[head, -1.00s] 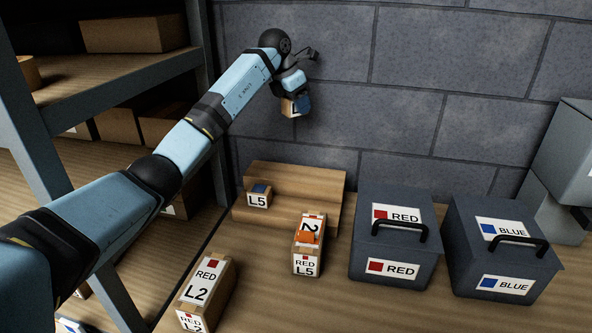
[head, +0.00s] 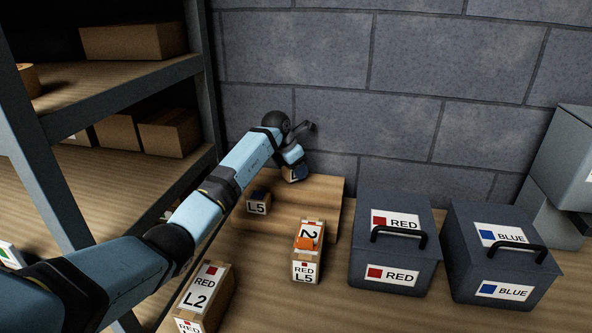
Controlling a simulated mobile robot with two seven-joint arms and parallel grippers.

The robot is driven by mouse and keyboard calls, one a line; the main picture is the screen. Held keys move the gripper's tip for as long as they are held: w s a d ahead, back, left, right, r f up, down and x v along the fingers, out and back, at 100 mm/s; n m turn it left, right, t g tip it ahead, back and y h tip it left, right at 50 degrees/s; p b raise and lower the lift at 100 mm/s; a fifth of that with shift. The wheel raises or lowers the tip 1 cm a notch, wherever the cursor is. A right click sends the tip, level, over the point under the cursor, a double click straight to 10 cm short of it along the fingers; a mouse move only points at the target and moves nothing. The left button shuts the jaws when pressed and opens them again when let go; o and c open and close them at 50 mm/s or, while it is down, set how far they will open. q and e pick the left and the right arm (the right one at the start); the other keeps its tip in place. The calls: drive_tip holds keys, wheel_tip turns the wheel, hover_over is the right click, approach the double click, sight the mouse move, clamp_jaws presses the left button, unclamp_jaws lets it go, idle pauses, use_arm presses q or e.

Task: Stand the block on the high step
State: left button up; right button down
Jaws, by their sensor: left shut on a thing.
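The stepped wooden stand has a high step (head: 325,186) at the back against the wall and a low step in front. My left gripper (head: 292,163) is shut on a small block (head: 296,175) with a blue patch. The block is at the top of the high step, roughly upright. The gripper partly hides it, and I cannot tell whether it touches the step. My right gripper is not in view.
A RED L2 box (head: 207,291) is nearer. Handled RED (head: 393,245) and BLUE (head: 500,265) bins stand right. Shelving (head: 130,57) rises left.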

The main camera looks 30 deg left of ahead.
use_arm(q)
drive_tip(key=shift+f, duration=0.35)
drive_tip(key=shift+f, duration=0.15)
drive_tip(key=o, duration=0.9)
drive_tip(key=shift+o, duration=0.2)
